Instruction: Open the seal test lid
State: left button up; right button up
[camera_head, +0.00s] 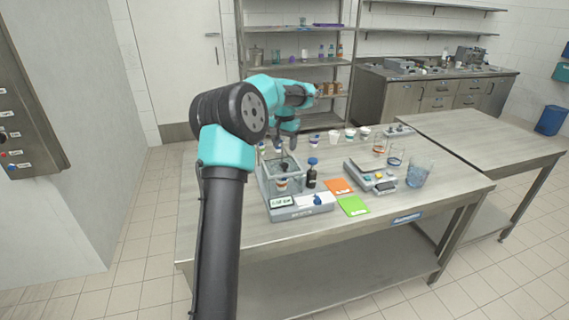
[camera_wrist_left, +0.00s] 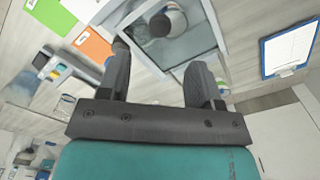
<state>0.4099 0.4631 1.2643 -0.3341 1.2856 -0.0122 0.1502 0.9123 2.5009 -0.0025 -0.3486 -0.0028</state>
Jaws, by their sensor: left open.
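The seal tester (camera_head: 297,210) is a grey unit with a small display and a blue knob on its front, standing on the table. Its clear chamber (camera_head: 267,182) holds a small cup (camera_head: 282,184). The cup (camera_wrist_left: 167,22) also shows through the clear, grey-framed top in the wrist view. I cannot tell the lid's edge or angle clearly. My left gripper (camera_head: 285,140) points down above the chamber's back part. In the wrist view its two fingers (camera_wrist_left: 158,65) are wide apart, with nothing gripped between them. My right gripper is out of view.
A dark bottle with a blue cap (camera_head: 312,174) stands close beside the chamber. Orange (camera_head: 339,186) and green (camera_head: 353,205) cards lie to the right, then a scale (camera_head: 372,177) and glass beakers (camera_head: 418,174). Several small cups stand behind. The table's front right is clear.

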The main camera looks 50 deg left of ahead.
aim_at(284, 164)
pick_arm(q)
notch_tip(284, 164, down, 8)
jog(key=shift+f, duration=0.2)
dwell(0.3)
grip_shut()
dwell(0.4)
